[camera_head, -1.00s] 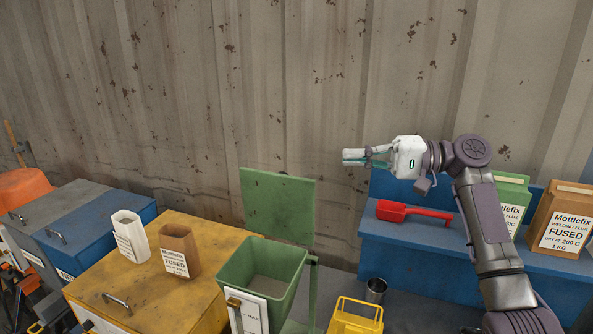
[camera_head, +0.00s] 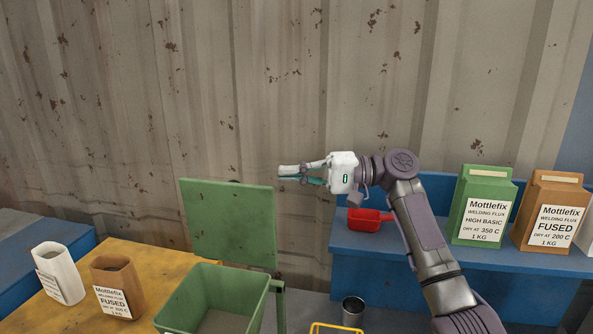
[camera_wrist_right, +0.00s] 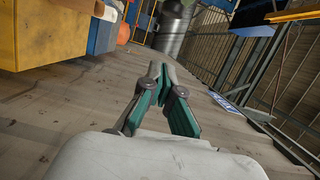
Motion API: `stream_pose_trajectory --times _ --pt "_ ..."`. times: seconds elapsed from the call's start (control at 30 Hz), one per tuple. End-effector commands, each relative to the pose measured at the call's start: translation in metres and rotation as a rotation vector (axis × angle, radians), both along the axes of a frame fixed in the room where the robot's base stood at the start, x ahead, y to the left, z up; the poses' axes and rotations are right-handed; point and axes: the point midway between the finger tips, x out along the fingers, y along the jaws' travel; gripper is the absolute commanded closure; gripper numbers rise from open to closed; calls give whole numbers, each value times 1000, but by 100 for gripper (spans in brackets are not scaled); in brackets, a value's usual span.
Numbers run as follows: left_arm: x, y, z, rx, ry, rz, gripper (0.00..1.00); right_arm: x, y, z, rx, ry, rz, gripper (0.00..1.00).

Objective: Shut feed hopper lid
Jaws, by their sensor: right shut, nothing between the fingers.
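The green feed hopper (camera_head: 206,290) stands at the bottom centre of the head view, its top open and its inside showing. Its flat green lid (camera_head: 229,222) stands raised, nearly upright, at the hopper's back edge. My right gripper (camera_head: 281,174) is shut and empty. In the head view its fingertips point left and appear level with the lid's upper right corner, apart from it. The right wrist view shows the closed fingers (camera_wrist_right: 166,72) with nothing between them, and the lid is not clearly seen there. My left gripper is not in view.
A yellow cabinet (camera_head: 165,262) carries a white container (camera_head: 59,275) and a brown container (camera_head: 118,287). A blue shelf (camera_head: 400,248) at right holds a red scoop (camera_head: 366,220), a green box (camera_head: 482,205) and a brown box (camera_head: 549,212). A metal cup (camera_head: 352,311) stands below. The corrugated wall rises behind.

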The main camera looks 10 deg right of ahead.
Motion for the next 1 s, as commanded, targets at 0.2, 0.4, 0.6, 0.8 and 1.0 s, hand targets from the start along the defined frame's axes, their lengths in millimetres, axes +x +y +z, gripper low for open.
stream_pose_trajectory --times 0.2,0.4,0.6,0.8,1.0 --pt "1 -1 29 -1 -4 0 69 7 50 5 0 2 4 100" --pt "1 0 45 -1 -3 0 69 -9 68 1 -1 0 0 100" --pt "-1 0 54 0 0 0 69 -24 74 -1 -1 1 -1 100" --pt "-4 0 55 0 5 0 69 -28 75 -2 0 0 -1 100" --pt "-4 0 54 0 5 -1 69 -28 75 -3 0 0 -1 100"
